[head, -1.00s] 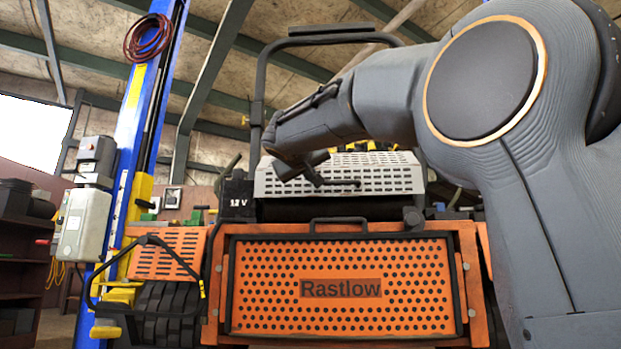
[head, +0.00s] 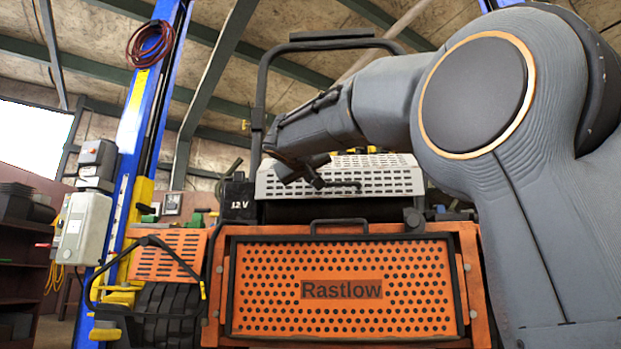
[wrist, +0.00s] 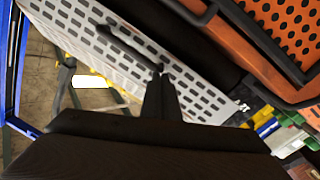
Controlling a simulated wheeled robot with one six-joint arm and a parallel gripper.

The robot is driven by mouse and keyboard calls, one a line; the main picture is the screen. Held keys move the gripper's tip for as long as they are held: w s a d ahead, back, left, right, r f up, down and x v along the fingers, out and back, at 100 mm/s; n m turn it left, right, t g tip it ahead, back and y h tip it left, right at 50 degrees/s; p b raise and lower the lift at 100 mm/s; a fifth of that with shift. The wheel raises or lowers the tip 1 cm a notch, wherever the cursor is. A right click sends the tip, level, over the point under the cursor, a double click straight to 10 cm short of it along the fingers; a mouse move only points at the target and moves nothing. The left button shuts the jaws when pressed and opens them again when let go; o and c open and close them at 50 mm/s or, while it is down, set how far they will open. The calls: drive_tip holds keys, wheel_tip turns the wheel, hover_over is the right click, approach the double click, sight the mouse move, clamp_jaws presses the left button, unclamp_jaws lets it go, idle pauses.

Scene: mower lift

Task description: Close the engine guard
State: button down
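An orange perforated panel marked Rastlow (head: 342,315), with a black frame and top handle, stands upright on the mower's front. Behind and above it is a grey slotted cover (head: 400,181) with a black bar handle (head: 343,184). I cannot tell by name which of the two is the engine guard. My gripper (head: 316,181) is at the grey cover's handle. In the wrist view the fingers (wrist: 161,78) are close together, with their tips at the handle (wrist: 130,47) on the grey cover (wrist: 75,23); they seem shut on it, and the contact is partly hidden.
The orange panel also shows at the wrist view's upper right (wrist: 290,25), close beside the gripper. A blue lift post (head: 137,130) with a grey control box (head: 82,228) stands left. A black roll bar (head: 262,85) rises behind the cover. A 12 V battery (head: 238,200) sits left.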

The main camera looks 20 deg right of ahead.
drive_tip(key=w+a+f+p+v, duration=0.1)
drive_tip(key=f+v, duration=0.1)
drive_tip(key=v, duration=0.9)
drive_tip(key=shift+s+a, duration=0.25)
drive_tip(key=shift+a, duration=0.1)
